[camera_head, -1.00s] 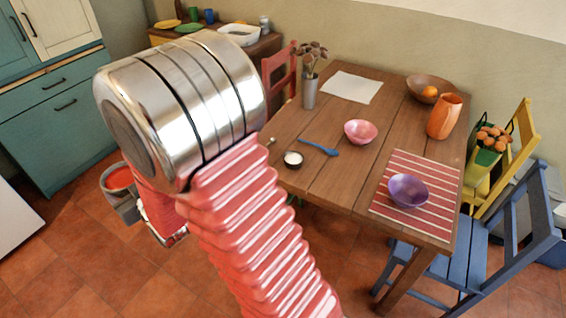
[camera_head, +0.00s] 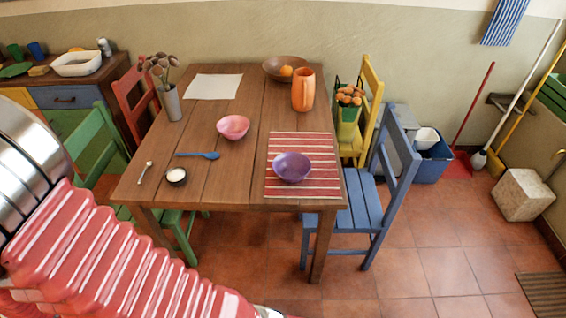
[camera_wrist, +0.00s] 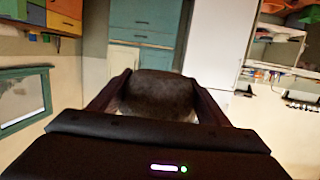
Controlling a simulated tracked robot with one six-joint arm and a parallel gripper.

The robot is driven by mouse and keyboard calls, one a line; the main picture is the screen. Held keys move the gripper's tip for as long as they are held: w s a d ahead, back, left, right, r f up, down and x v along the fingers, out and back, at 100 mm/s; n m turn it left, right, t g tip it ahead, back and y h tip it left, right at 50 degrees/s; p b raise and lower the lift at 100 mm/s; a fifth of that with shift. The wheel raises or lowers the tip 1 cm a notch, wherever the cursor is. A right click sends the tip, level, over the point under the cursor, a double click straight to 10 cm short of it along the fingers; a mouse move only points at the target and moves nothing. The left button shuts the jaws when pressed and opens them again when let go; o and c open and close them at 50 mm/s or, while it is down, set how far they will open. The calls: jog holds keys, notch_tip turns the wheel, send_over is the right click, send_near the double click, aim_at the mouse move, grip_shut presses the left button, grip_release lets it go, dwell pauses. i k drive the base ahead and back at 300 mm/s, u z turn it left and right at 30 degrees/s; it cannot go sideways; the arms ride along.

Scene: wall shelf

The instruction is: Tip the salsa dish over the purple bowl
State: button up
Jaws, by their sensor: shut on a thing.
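The purple bowl (camera_head: 292,168) stands upright on a red striped mat (camera_head: 318,190) at the front right of the wooden table; no food shows in it. In the wrist view my gripper (camera_wrist: 158,84) is shut on a dark rounded dish (camera_wrist: 157,97), which I take to be the salsa dish. Its side sits between the two fingers, and its contents are hidden from this angle. In the head view only my arm shows at the left; the gripper and dish are out of that frame, away from the bowl.
On the table (camera_head: 225,180) are a pink bowl (camera_head: 233,127), a blue spoon (camera_head: 199,155), a small white-filled dish (camera_head: 176,177), an orange pitcher (camera_head: 303,90) and a vase (camera_head: 172,103). A blue chair (camera_head: 365,205) stands at the right; a green chair (camera_head: 92,140) stands at the left.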

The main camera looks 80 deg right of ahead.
aim_at(290, 167)
jog(key=z, duration=0.1)
jog(key=k, duration=1.35)
jog(key=z, duration=0.35)
jog(key=i, duration=0.25)
jog(key=z, duration=0.15)
